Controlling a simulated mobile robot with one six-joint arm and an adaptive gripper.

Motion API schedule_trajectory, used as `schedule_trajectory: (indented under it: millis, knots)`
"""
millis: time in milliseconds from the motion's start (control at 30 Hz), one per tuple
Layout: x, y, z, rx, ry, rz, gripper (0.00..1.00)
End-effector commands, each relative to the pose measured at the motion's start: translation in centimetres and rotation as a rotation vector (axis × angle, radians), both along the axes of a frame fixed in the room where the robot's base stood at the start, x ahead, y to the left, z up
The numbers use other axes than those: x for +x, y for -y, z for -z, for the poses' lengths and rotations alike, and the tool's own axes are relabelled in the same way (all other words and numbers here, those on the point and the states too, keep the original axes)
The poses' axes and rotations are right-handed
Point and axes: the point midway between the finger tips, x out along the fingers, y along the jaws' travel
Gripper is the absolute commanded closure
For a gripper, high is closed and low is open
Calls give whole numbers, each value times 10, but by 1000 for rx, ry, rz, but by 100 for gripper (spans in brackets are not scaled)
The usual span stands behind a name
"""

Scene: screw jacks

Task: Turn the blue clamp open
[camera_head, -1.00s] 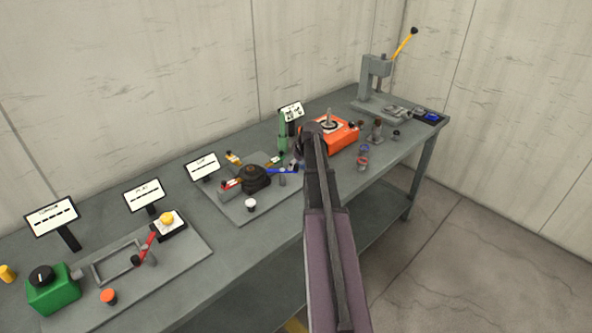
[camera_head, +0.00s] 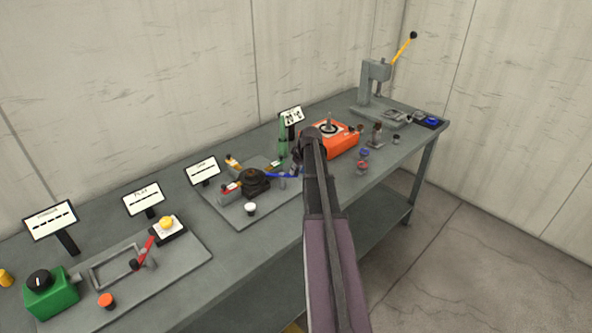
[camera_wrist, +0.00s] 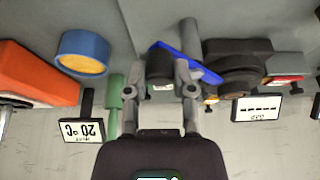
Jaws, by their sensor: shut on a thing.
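The blue clamp handle (camera_head: 282,175) is a thin bar to the right of a black round fixture (camera_head: 254,181) on a grey plate. In the wrist view the blue bar (camera_wrist: 205,73) slants between my fingers, from upper left to lower right, towards the black fixture (camera_wrist: 238,62). My gripper (camera_wrist: 173,68) is shut on the blue handle near its outer end. In the head view my arm hides most of the gripper (camera_head: 297,164), which is at the bar's right end.
A green bottle-like post (camera_head: 283,134) stands just behind the gripper. An orange box (camera_head: 337,138) is to its right. Red and yellow handles surround the black fixture, and a white knob (camera_head: 250,209) is in front. A grey press (camera_head: 375,85) stands at the far end.

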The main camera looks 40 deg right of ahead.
Motion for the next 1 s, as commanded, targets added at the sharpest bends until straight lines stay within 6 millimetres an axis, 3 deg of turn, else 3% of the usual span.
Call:
schedule_trajectory:
  millis: [467,1000]
  knots:
    - [-7,-7,0,-2,-1,152,100]
    - [-18,-28,0,-3,-1,587,100]
